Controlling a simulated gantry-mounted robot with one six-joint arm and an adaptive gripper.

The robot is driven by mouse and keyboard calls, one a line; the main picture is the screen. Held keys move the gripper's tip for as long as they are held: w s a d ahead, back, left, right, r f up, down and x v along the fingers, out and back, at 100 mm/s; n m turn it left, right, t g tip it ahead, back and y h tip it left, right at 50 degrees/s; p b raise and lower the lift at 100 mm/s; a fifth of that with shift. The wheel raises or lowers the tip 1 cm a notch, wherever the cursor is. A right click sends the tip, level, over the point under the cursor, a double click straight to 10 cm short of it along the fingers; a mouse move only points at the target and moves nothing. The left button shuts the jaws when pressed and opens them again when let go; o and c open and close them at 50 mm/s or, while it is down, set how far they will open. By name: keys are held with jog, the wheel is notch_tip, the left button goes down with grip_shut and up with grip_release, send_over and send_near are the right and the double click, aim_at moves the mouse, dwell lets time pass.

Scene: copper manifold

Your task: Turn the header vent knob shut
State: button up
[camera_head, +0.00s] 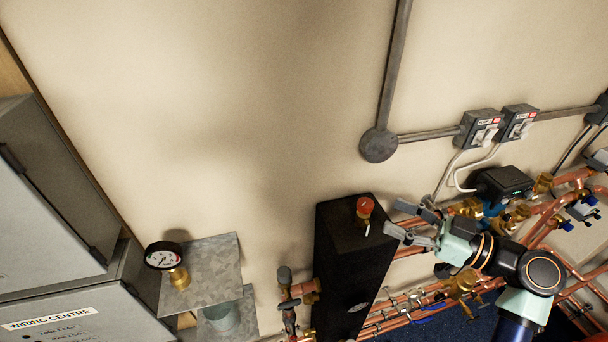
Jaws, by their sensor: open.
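A round red knob (365,205) sits on a brass fitting on top of a tall black header (350,250), against the beige wall. I take it for the header vent knob. My gripper (404,219) is to the right of the knob and apart from it, with its two grey fingers spread and pointing left toward it. Nothing shows between the fingers. A small pale strip is visible on the header top near the knob; its exact nature is too small to tell.
Copper pipes (400,306) with brass valves run at the lower right around my arm. Switch boxes (478,128) and conduit are on the wall above. A pressure gauge (163,256) stands on a metal shelf (212,268) at left. Grey cabinets (50,220) fill the far left.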

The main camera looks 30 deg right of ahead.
aim_at(366, 202)
jog(key=shift+w+d, duration=0.15)
jog(key=shift+d, duration=0.05)
jog(key=shift+a, duration=0.25)
jog(key=p+x, duration=0.1)
jog(key=x, duration=0.6)
grip_shut()
